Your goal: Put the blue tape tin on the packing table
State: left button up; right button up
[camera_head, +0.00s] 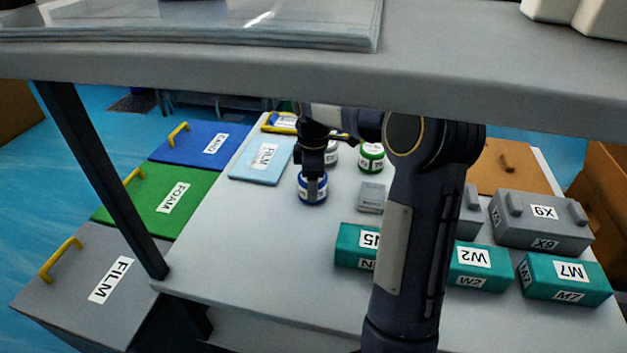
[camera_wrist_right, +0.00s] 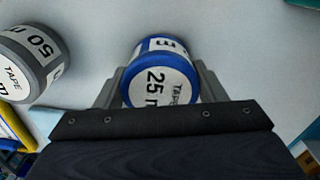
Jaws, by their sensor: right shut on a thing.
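The blue tape tin (camera_head: 313,194) is a short round tin with a white label, at the left-middle of the white table (camera_head: 270,225). My right gripper (camera_head: 313,180) points down at it and is shut on it. In the right wrist view the tin (camera_wrist_right: 160,75) sits between the two grey fingers, its "25 m TAPE" label facing the camera. I cannot tell whether the tin touches the table or is just above it. My left gripper is not in view.
A grey tin (camera_wrist_right: 32,60) and a green tin (camera_head: 371,156) stand behind. Teal boxes (camera_head: 565,278), a grey box (camera_head: 541,222) and a light blue FILM piece (camera_head: 262,159) are on the table. FOAM bin (camera_head: 160,200) and others stand left. A grey shelf (camera_head: 300,75) overhangs.

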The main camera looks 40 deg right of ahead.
jog(key=shift+f, duration=0.15)
jog(key=o, duration=1.2)
notch_tip(320, 180, up, 12)
jog(key=shift+r+p, duration=0.2)
jog(key=shift+p, duration=0.95)
